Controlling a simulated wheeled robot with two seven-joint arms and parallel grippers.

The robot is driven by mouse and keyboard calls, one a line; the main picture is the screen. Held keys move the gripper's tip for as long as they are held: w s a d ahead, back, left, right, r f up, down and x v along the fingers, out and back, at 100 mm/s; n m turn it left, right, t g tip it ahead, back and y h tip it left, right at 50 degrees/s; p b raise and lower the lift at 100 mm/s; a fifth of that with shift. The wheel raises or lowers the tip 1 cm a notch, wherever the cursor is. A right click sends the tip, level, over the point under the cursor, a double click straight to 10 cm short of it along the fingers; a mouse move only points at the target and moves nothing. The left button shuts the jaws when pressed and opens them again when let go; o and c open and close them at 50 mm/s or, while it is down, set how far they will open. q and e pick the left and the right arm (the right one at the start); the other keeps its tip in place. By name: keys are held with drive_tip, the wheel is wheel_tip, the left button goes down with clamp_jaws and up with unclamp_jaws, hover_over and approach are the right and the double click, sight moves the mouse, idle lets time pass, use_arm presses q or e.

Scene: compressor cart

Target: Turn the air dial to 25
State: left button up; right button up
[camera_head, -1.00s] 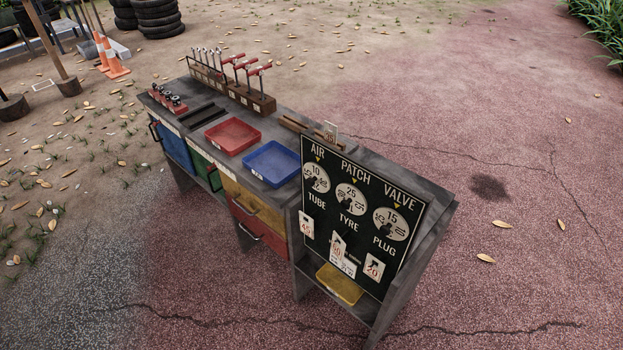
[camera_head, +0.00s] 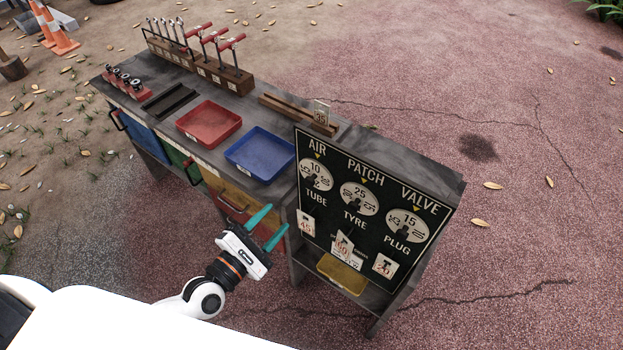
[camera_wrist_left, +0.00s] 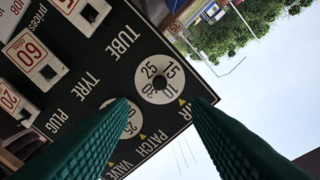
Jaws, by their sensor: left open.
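The air dial (camera_head: 315,175) is a round white dial at the upper left of the black board (camera_head: 330,228) on the cart's front. Its 10 is at the top, under the yellow pointer. The left wrist view also shows the air dial (camera_wrist_left: 159,80) tilted, with 25, 15 and 10 readable and 10 nearest the pointer (camera_wrist_left: 182,102). My left gripper (camera_head: 271,226) has green fingers and is open and empty. It is in front of the cart, left of the board and apart from the dial. My right gripper is not in view.
The patch dial (camera_head: 359,198) reads 25 and the valve dial (camera_head: 407,225) reads 15. Price tags hang below, above a yellow tray (camera_head: 342,274). Red (camera_head: 209,122) and blue (camera_head: 260,153) trays lie on the cart top.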

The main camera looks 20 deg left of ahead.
sight(308, 184)
use_arm(q)
drive_tip(key=p+x, duration=0.1)
drive_tip(key=x, duration=1)
drive_tip(key=shift+w+d, duration=0.15)
drive_tip(key=shift+w, duration=0.1)
